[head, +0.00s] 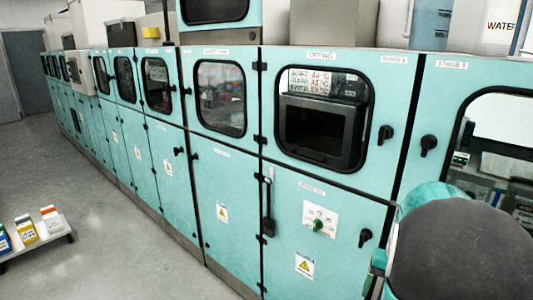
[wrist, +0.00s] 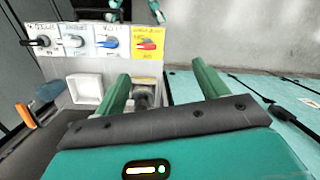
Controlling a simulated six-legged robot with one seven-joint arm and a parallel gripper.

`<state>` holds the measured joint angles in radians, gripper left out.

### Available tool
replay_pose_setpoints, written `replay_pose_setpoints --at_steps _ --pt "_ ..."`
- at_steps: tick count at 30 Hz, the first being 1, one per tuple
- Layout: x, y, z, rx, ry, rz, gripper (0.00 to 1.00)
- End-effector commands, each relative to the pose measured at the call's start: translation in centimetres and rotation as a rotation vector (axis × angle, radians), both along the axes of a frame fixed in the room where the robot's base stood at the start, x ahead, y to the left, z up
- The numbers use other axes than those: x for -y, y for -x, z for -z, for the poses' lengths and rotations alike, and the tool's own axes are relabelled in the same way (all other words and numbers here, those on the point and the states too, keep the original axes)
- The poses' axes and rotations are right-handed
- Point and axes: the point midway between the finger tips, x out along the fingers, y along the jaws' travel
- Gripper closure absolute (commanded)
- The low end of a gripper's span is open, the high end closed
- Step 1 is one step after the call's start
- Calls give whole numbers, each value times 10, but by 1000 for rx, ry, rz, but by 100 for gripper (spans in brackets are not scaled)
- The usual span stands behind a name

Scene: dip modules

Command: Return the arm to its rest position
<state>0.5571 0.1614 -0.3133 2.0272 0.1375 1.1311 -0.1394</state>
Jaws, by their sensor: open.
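My gripper (wrist: 162,95) shows in the wrist view, with two green fingers spread wide apart and nothing between them. One switch is red on a yellow label (wrist: 149,45), another is blue (wrist: 110,43). In the head view, part of my arm, dark grey and teal, fills the lower right corner in front of the cabinets. My fingertips are not visible in the head view.
A long row of teal cabinets (head: 225,180) with windows and black latches runs across the head view. A low shelf (head: 35,243) with small cartons stands at the left. The grey floor (head: 110,230) between them is clear. An orange-handled lever (wrist: 26,115) is at the left in the wrist view.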

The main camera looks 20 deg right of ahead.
Motion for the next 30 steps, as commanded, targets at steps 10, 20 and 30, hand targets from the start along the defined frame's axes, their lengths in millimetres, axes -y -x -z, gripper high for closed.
replay_pose_setpoints --at_steps 10,20,30 --pt "-143 -32 -74 232 145 -334 27" --pt "-259 -4 -113 464 278 -628 27" --pt "-301 19 -121 581 342 -752 27"
